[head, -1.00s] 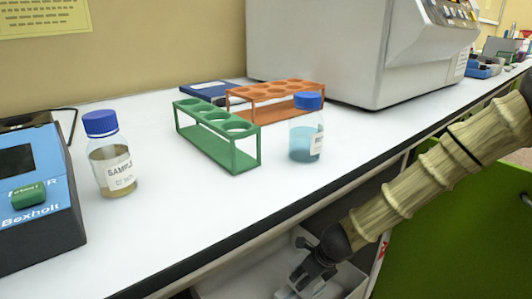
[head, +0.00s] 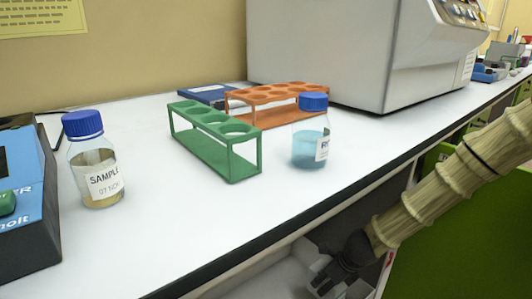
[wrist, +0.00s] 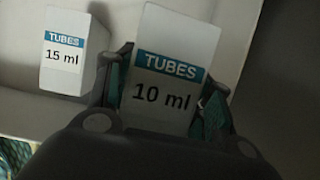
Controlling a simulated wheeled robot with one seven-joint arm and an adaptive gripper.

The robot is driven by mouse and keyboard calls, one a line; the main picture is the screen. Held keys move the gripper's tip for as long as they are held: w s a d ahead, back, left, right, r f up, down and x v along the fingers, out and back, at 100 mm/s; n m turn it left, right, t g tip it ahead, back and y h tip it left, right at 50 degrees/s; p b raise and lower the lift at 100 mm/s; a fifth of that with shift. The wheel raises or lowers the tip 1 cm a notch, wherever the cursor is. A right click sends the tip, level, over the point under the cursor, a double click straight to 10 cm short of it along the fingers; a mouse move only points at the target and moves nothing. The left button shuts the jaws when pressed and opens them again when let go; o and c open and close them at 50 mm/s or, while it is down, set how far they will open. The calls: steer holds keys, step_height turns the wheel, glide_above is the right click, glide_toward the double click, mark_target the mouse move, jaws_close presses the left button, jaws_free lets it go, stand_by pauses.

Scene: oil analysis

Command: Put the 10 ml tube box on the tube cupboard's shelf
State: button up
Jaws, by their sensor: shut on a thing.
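The 10 ml tube box (wrist: 160,98) is a white box with a blue "TUBES" band, in the middle of the wrist view. My gripper (wrist: 167,78) is shut on it, one finger on each side.
A 15 ml tube box (wrist: 64,52) stands left of the held box in a pale compartment. On the bench are a sample bottle (head: 95,165), a green rack (head: 215,140), an orange rack (head: 275,95) and a blue-liquid bottle (head: 310,140). A green panel (head: 450,240) is at right.

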mark_target(325, 296)
steer(key=shift+f+b, duration=3.35)
steer(key=shift+f, duration=0.1)
steer(key=shift+w+d+f+b, duration=0.1)
steer(key=shift+d+f+b, duration=0.1)
steer(key=shift+f+b, duration=0.55)
steer(key=shift+a+r, duration=0.1)
steer(key=shift+r, duration=0.05)
